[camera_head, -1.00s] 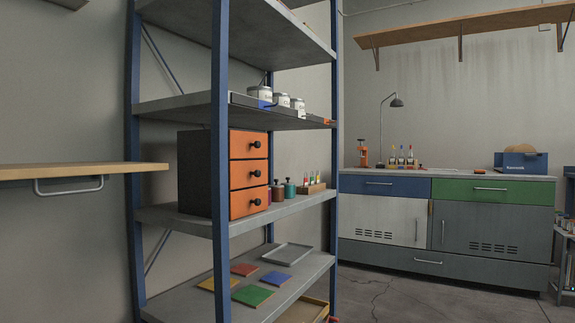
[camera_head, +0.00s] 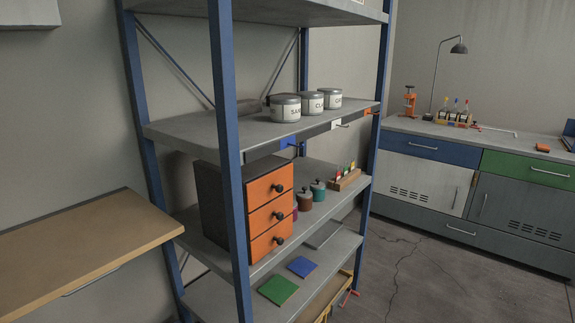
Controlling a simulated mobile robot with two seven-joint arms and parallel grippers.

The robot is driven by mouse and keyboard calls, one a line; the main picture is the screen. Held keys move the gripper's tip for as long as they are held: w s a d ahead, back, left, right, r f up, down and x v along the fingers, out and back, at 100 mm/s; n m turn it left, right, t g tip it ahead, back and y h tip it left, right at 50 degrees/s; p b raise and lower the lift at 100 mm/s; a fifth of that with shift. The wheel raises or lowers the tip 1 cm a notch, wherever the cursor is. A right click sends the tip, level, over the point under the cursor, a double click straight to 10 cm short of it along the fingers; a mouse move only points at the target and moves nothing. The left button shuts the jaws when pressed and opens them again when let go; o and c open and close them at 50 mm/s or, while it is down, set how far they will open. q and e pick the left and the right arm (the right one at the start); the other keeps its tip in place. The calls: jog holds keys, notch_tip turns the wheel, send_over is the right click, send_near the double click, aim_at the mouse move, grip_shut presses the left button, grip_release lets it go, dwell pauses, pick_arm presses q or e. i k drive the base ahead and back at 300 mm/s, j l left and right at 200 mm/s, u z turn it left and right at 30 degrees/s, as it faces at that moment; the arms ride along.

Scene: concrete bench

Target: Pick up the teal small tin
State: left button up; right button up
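A small teal tin (camera_head: 318,190) with a dark knobbed lid stands on the middle shelf (camera_head: 338,205) of the blue-posted rack. A brown tin (camera_head: 304,199) stands just left of it, and a purple-red tin (camera_head: 294,212) shows partly beside the orange drawers. A wooden rack with small coloured pieces (camera_head: 345,178) is to its right. Neither of my grippers shows in the head view.
An orange-fronted drawer box (camera_head: 268,213) stands left of the tins on the same shelf. White labelled jars (camera_head: 285,107) are on the shelf above. A wooden tabletop (camera_head: 80,245) is at left. Open concrete floor (camera_head: 440,270) lies at right.

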aim_at(319, 195)
jog(key=i+l+u, duration=0.4)
jog(key=i+l, duration=0.15)
jog(key=i+l+u, duration=0.2)
jog(key=l, duration=0.2)
jog(key=i+l+u, duration=0.2)
jog(key=l, duration=0.2)
jog(key=i+l+u, duration=0.2)
jog(key=l, duration=0.25)
jog(key=i+l+u, duration=0.2)
jog(key=l, duration=0.25)
jog(key=i+l+u, duration=0.2)
jog(key=l, duration=0.25)
jog(key=l+u, duration=0.2)
jog(key=l, duration=0.3)
